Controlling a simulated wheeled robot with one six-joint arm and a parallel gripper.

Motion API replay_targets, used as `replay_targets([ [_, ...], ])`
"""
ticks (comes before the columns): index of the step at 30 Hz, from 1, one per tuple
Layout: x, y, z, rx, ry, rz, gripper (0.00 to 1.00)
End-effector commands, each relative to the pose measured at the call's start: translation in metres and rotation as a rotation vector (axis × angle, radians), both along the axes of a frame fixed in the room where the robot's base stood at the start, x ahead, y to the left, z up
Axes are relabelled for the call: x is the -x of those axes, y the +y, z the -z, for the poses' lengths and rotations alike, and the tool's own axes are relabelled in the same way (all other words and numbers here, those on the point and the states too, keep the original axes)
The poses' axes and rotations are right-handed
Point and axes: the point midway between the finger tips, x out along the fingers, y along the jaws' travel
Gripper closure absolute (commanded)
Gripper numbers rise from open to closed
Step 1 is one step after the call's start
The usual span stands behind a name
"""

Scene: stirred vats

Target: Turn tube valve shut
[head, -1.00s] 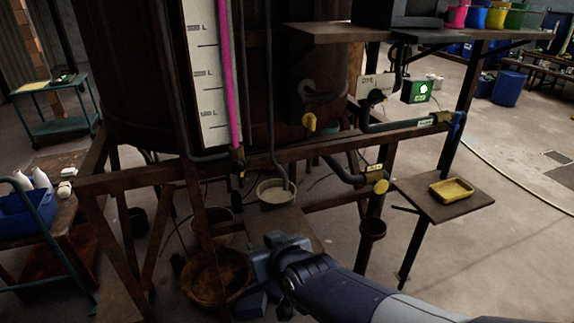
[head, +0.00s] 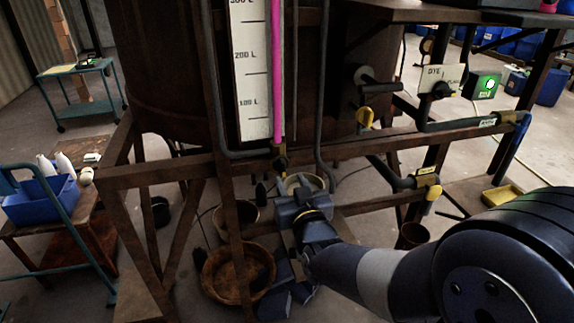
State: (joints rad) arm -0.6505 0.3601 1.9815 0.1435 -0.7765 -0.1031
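The sight tube (head: 277,80) is filled pink and runs down beside a white litre scale (head: 251,75) on the vat. The tube valve (head: 279,158) is a small brass and dark fitting at the tube's foot. How its handle is turned is too small and dark to tell. My gripper (head: 292,205) is just below and slightly right of the valve in the picture, with no clear contact. My wrist hides part of the floor and a pale bucket (head: 306,182). The fingers are too unclear to tell open from shut.
A green-lit box (head: 482,86) is farther right. A brown basin (head: 237,272) lies below left.

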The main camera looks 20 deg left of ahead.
Motion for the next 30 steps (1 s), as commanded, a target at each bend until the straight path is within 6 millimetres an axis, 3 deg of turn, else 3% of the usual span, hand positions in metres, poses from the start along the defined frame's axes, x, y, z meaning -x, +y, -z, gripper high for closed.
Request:
replay_targets([
  [12,-0.048,0.029,-0.001,0.001,0.001,0.0,0.65],
  [25,-0.055,0.033,0.0,0.0,0.0,0.0,0.65],
  [30,-0.055,0.033,0.0,0.0,0.0,0.0,0.77],
])
